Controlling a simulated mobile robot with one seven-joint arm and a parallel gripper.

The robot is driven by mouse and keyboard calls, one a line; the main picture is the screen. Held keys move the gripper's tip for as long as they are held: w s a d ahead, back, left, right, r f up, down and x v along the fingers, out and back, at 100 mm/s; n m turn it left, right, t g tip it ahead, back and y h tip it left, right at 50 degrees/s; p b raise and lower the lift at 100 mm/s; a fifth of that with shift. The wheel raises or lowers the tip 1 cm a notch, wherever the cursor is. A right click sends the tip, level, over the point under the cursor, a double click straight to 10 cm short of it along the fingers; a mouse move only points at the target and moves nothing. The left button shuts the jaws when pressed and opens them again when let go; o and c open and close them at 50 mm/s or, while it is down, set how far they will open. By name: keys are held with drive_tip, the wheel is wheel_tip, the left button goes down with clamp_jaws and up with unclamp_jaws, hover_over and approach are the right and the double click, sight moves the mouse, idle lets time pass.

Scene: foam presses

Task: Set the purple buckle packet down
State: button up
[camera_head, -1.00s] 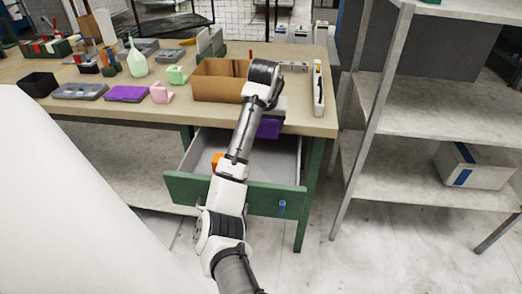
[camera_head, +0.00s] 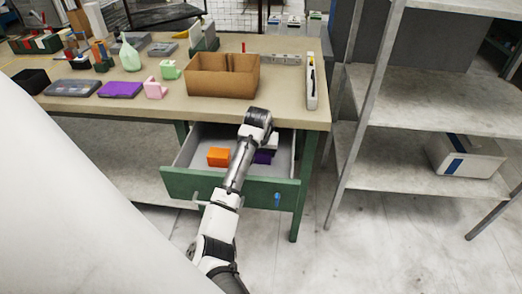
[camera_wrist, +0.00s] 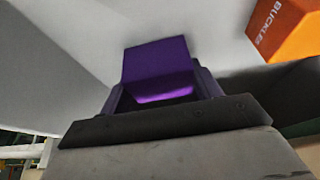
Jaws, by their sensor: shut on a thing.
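The purple buckle packet (camera_head: 263,157) is inside the open drawer (camera_head: 240,189) of the green workbench, at the right side of the drawer. My arm covers part of it in the head view. In the wrist view the purple packet (camera_wrist: 158,68) sits between the two fingers of my gripper (camera_wrist: 165,98), which is shut on it. The drawer floor lies close behind it; I cannot tell whether the packet touches it. An orange box (camera_head: 218,156) marked BUCKLES lies to the left in the drawer, and it shows at the upper right of the wrist view (camera_wrist: 288,30).
The drawer's green front and grey walls surround my gripper. The bench top (camera_head: 190,112) above holds a cardboard box (camera_head: 222,77), a purple flat case (camera_head: 121,90) and several other items. A grey metal shelf (camera_head: 425,100) stands at the right.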

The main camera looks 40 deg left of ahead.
drive_tip(key=o, duration=1.1)
drive_tip(key=shift+f, duration=0.1)
drive_tip(key=shift+c, duration=0.2)
